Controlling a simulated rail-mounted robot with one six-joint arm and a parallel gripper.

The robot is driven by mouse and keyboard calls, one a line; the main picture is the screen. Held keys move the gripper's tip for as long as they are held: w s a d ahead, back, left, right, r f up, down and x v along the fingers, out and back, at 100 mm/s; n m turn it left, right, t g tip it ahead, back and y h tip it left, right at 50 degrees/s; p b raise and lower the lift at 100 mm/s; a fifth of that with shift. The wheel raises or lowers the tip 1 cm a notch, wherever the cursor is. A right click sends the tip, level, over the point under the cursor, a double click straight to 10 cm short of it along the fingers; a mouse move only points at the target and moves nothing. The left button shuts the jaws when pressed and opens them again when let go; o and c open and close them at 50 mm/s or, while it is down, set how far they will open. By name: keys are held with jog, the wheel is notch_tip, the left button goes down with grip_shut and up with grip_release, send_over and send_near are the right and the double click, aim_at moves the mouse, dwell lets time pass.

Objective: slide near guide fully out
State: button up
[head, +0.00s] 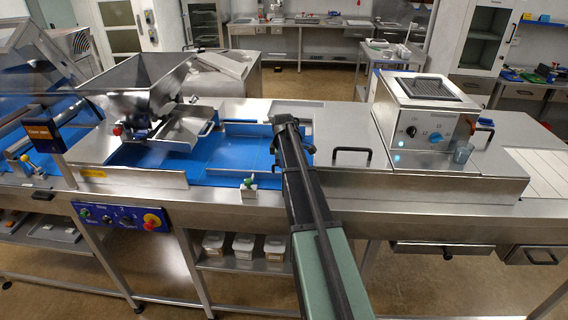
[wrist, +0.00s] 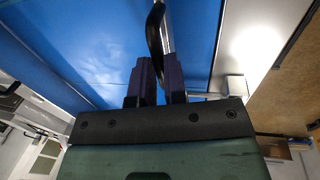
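The near guide (head: 232,168) is a thin steel rail along the near side of the blue belt, in the head view. A green-knobbed clamp (head: 248,186) stands by it on the near frame edge. In the wrist view, a black curved handle (wrist: 154,30) runs beside a narrow steel bar, over the blue belt. My gripper (wrist: 161,72) has its two dark fingers on either side of the handle's lower end. The gap between them is narrow, and whether they press on the handle cannot be seen. In the head view my arm hides the gripper and the guide's right end.
The far guide (head: 252,123) lies across the belt's far side. A steel hopper (head: 140,88) stands on the left. A separate black handle (head: 352,151) sits on the cover right of my arm.

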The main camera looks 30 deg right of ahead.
grip_shut()
jog(key=s+a, duration=0.1)
jog(key=s, duration=0.1)
jog(key=s+a, duration=0.2)
jog(key=shift+s+a+f, duration=0.1)
jog(key=shift+s+a, duration=0.2)
jog(key=shift+s, duration=0.05)
jog(key=o, duration=0.5)
grip_release()
jog(key=shift+s+a, duration=0.1)
jog(key=shift+o, duration=0.3)
